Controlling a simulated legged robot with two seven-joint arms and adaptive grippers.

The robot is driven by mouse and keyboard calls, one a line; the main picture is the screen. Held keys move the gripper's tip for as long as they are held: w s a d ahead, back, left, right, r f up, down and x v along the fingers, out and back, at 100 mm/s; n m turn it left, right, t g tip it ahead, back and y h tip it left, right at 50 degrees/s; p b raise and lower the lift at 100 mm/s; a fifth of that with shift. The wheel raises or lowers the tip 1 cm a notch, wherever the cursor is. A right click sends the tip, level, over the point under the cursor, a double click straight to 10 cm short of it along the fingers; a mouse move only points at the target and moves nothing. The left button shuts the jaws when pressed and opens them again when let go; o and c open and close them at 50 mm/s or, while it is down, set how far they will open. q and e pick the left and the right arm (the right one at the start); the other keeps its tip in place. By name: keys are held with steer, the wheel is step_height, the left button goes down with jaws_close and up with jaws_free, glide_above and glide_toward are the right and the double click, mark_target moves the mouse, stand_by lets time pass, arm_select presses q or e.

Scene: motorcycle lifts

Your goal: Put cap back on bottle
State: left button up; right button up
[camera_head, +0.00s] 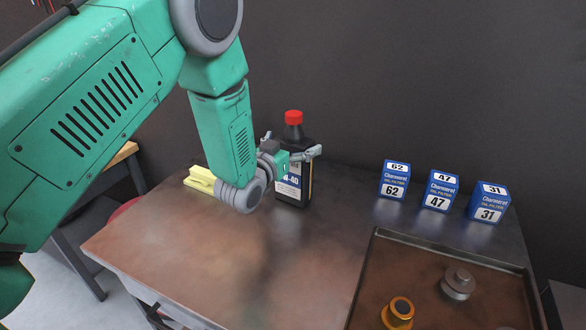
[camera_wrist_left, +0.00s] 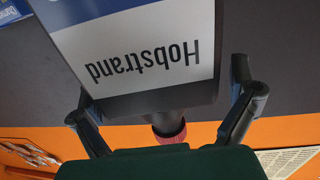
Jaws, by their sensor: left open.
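A black bottle (camera_head: 305,187) with a white and blue label stands upright at the back of the workbench. A red cap (camera_head: 293,117) sits at the top of its neck; whether it is screwed tight I cannot tell. My left gripper (camera_head: 290,148) is open in front of the bottle, just below the neck, and hides part of the label. In the left wrist view the bottle (camera_wrist_left: 150,100) appears upside down between the spread fingers, with the red cap (camera_wrist_left: 172,134) partly hidden behind the gripper body. Finger contact is not clear. My right gripper is out of view.
Several blue oil filter boxes, such as the one marked 47 (camera_head: 439,191), stand right of the bottle. A dark tray (camera_head: 362,285) at front right holds an orange part (camera_head: 398,312) and metal parts. A yellow object (camera_head: 200,180) lies left. The bench (camera_head: 165,250) is clear at front left.

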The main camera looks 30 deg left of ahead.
mark_target(294, 113)
arm_select(q)
steer(key=shift+d, duration=0.2)
steer(key=c, duration=1.4)
steer(key=shift+d, duration=0.1)
steer(key=shift+c, duration=0.2)
steer(key=shift+r, duration=0.15)
steer(key=shift+a, duration=0.2)
steer(key=shift+w+r, duration=0.1)
steer(key=shift+r, duration=0.5)
step_height(294, 113, up, 9)
steer(key=shift+f, duration=0.1)
